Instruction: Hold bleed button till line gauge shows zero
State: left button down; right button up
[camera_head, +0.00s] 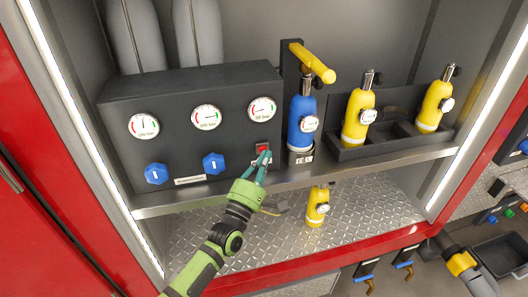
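A black pump panel (215,150) stands on the steel shelf. It carries a left gauge (143,126), a middle gauge (206,118) and a right gauge (262,109); their small readings are illegible, and I cannot tell which is the line gauge. A red button (262,148) sits under the right gauge. I cannot tell contact or whether the button is pressed.
Two blue knobs (156,173) (213,163) are low on the panel. A blue bottle (301,125) with a yellow handle (313,63) stands right of it. Yellow bottles (357,118) (435,106) stand in a black tray (390,151). Another yellow bottle (317,207) is below the shelf.

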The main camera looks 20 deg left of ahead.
pick_arm(q)
jog(key=shift+s, duration=0.1)
dwell(0.8)
jog(key=shift+s+d+p, duration=0.4)
jog(key=shift+s+d, duration=0.05)
jog(key=shift+s, duration=0.2)
jog(key=s+d+p, duration=0.1)
jog(key=s, duration=0.1)
jog(key=s+d+p, duration=0.1)
jog(key=s, duration=0.1)
jog(key=shift+d, duration=0.4)
